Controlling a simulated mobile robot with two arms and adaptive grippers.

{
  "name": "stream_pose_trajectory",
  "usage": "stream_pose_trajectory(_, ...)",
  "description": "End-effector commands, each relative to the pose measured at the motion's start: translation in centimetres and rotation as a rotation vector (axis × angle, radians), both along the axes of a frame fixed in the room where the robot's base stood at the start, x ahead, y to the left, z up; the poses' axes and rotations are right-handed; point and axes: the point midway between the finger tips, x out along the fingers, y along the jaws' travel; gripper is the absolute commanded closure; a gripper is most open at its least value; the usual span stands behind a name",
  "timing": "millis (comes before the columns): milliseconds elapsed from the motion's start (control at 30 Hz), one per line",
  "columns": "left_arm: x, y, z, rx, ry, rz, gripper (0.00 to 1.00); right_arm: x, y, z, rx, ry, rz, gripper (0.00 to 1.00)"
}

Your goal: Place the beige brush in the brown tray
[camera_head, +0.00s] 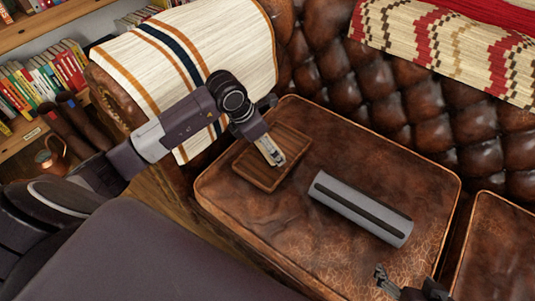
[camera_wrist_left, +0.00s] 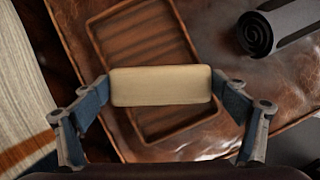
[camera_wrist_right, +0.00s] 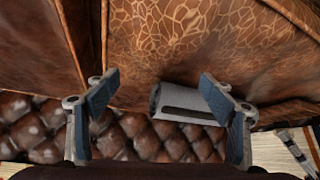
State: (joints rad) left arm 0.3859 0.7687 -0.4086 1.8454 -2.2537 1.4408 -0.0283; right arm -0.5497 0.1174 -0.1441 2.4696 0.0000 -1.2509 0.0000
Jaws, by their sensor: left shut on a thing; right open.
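The beige brush (camera_wrist_left: 160,86) is held between the fingers of my left gripper (camera_wrist_left: 162,88), which is shut on it. The brown tray (camera_head: 258,181) lies on the leather sofa seat, and it also shows below the brush in the left wrist view (camera_wrist_left: 120,32). In the head view the brush (camera_head: 270,150) is over the tray; I cannot tell whether it touches the tray floor. My right gripper (camera_head: 382,279) is open and empty near the front of the seat; its spread fingers show in the right wrist view (camera_wrist_right: 160,105).
A grey rolled cylinder (camera_head: 360,208) lies on the seat to the right of the tray. A striped cloth (camera_head: 180,60) covers the left armrest. The tufted backrest (camera_head: 390,90) stands behind. Bare leather lies between tray and cylinder.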

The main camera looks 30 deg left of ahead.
Motion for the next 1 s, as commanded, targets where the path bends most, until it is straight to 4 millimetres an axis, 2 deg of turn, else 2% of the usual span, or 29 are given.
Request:
stream_pose_trajectory(167, -0.1, 0.0, -1.6, 0.0, 0.004, 0.0, 0.33, 1.6, 0.6, 0.8, 0.017, -0.076, 0.007, 0.24)
stream_pose_trajectory(400, -0.1, 0.0, -3.9, 0.0, 0.002, 0.0, 0.33, 4.3, 1.5, 3.0, 0.047, -0.215, 0.016, 0.24)
stream_pose_trajectory(933, 0.0, 0.0, -4.1, 0.0, 0.0, 0.0, 0.33, 5.0, 1.7, 3.7, 0.055, -0.254, 0.018, 0.24)
stream_pose_trajectory(967, 0.0, 0.0, -4.1, 0.001, 0.001, 0.0, 0.08, 5.1, 1.7, 3.8, 0.055, -0.257, 0.018, 0.24)
stream_pose_trajectory(1000, 0.0, 0.0, -4.1, 0.001, 0.001, 0.0, 0.03, 5.1, 1.7, 3.8, 0.055, -0.257, 0.018, 0.24)
